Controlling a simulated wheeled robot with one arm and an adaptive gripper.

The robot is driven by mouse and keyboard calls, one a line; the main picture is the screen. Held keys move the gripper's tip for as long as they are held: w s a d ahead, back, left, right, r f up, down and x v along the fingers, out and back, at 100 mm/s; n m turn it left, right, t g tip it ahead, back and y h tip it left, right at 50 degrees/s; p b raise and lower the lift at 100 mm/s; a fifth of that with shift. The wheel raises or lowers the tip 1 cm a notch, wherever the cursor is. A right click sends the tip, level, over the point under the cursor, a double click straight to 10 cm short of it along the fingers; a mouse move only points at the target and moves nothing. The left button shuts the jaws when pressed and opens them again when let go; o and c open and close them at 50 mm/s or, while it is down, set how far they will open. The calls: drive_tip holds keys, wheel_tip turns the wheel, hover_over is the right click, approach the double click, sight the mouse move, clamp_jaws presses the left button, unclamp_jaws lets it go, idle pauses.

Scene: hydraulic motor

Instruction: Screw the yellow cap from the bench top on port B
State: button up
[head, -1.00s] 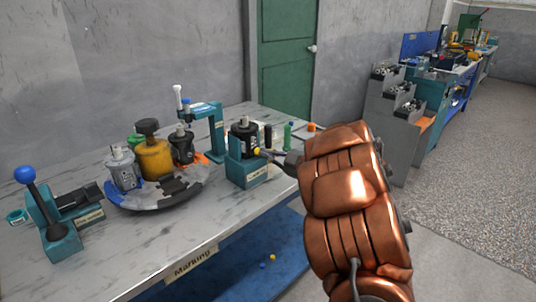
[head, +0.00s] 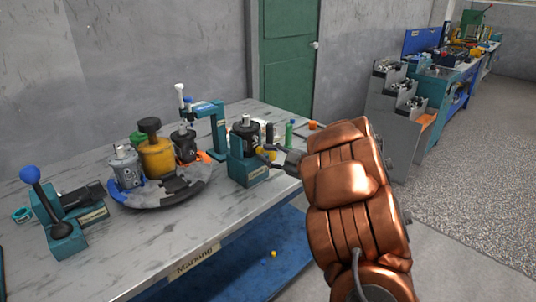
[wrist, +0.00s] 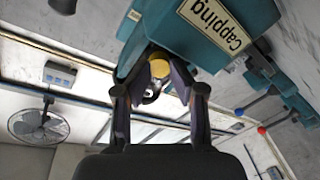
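The black motor (head: 246,133) stands upright in the teal capping fixture (head: 247,174) on the bench. A yellow cap (head: 259,151) is at the motor's side, and it also shows in the wrist view (wrist: 159,69) just beyond the fixture's "Capping" label. My gripper (head: 268,155) reaches in from the right. In the wrist view my gripper (wrist: 161,70) has a fingertip on each side of the cap, apparently touching it. A shiny metal part shows between the fingers beside the cap. Port lettering is too small to read, and the cap's seating is hidden.
Left of the fixture are a teal press (head: 216,125) and a round turntable (head: 150,200) with several motors. A blue-knobbed lever station (head: 62,225) stands far left. Small bottles (head: 289,134) stand behind the fixture. A yellow piece (head: 274,253) lies below the bench.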

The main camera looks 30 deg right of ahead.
drive_tip(key=shift+d, duration=0.1)
drive_tip(key=shift+f+n+b, duration=0.1)
drive_tip(key=shift+n+b, duration=0.3)
drive_tip(key=shift+b, duration=0.35)
drive_tip(key=shift+c, duration=0.4)
drive_tip(key=shift+r, duration=0.25)
clamp_jaws()
drive_tip(key=c, duration=0.5)
unclamp_jaws()
drive_tip(key=shift+c, duration=0.2)
drive_tip(key=o, duration=0.6)
drive_tip(key=shift+f, duration=0.1)
